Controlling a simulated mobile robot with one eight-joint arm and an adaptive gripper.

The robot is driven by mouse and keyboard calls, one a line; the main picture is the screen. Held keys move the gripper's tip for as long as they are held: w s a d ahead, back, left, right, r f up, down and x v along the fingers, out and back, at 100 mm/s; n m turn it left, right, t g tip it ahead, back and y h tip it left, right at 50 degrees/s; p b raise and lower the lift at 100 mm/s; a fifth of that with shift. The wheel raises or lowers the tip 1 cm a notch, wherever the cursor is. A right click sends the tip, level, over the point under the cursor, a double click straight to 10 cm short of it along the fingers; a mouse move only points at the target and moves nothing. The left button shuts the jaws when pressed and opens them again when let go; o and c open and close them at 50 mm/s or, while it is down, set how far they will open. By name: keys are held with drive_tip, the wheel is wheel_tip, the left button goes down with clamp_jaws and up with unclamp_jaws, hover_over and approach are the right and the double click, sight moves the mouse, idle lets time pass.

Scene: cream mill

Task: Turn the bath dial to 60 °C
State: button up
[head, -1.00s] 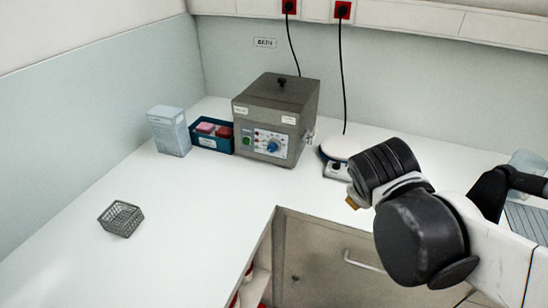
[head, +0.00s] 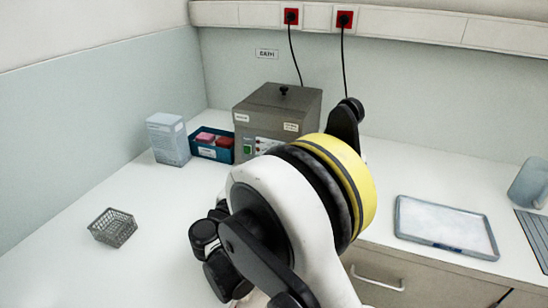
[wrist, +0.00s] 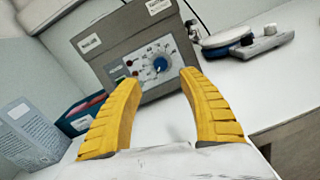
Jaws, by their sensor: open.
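The grey bath (head: 277,108) stands at the back of the bench, with a lid and a black knob on top. My arm hides its dial in the head view. In the wrist view the blue dial (wrist: 160,65) shows on the white front panel, with scale marks too small to read. Its pointer setting cannot be told. My gripper (wrist: 158,78) is open, its yellow fingers apart and empty. It points at the panel, and the dial appears between the fingertips, beyond them. I see no contact. The gripper is not clearly visible in the head view.
A blue tray (head: 206,153) with red and pink items and a pale box (head: 168,139) stand left of the bath. A white round-topped device (wrist: 222,39) stands right of it. A grey wire basket (head: 113,228) is at the front left. A shallow tray (head: 446,226) lies at right.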

drive_tip(key=b+x, duration=0.3)
drive_tip(key=x, duration=0.7)
drive_tip(key=shift+w+d, duration=0.2)
drive_tip(key=shift+w, duration=0.05)
drive_tip(key=shift+c, duration=0.5)
drive_tip(key=shift+r, duration=0.1)
clamp_jaws()
